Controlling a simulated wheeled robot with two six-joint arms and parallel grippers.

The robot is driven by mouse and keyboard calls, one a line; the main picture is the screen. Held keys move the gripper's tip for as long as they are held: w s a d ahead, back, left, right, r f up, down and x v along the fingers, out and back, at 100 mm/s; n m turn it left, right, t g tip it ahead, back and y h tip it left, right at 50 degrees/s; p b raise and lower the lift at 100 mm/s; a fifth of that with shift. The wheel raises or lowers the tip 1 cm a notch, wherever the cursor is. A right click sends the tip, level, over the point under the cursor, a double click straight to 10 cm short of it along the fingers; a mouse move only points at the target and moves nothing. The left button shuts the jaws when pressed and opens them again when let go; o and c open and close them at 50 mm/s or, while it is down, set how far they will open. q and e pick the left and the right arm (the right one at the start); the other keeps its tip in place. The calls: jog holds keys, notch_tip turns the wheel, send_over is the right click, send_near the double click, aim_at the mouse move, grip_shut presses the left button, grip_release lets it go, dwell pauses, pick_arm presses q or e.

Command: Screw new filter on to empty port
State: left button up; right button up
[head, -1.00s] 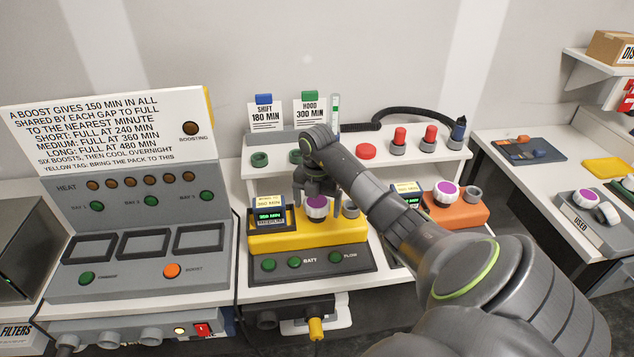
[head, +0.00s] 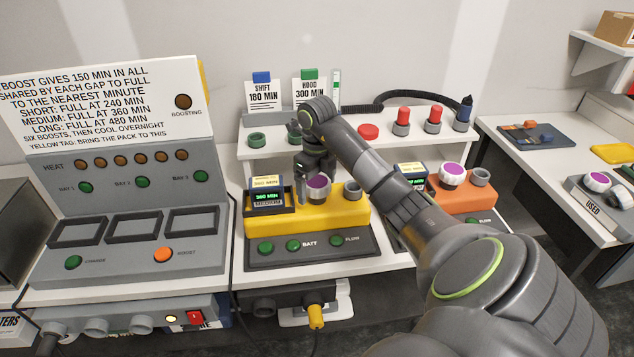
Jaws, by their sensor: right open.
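A yellow unit (head: 290,219) stands on the bench with a battery display reading 360 MIN MEDIUM. A purple-topped white filter (head: 318,184) sits on its top, left of a grey ring-shaped port (head: 352,191) that carries no filter. My right gripper (head: 315,176) is open, pointing down at the purple-topped filter, with its fingers at the filter's sides; whether they touch it cannot be told. An orange unit (head: 462,198) to the right carries another purple-topped filter (head: 452,174) and a grey port (head: 480,178) without a filter. My left gripper is not in view.
A grey charging console (head: 130,240) stands at the left. A shelf behind (head: 290,147) holds red and green caps and cards. A USED tray (head: 590,205) with used filters is on the right table. My right arm hides part of the orange unit.

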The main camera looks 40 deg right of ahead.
jog(key=n, duration=0.4)
jog(key=shift+n, duration=0.3)
jog(key=n, duration=0.5)
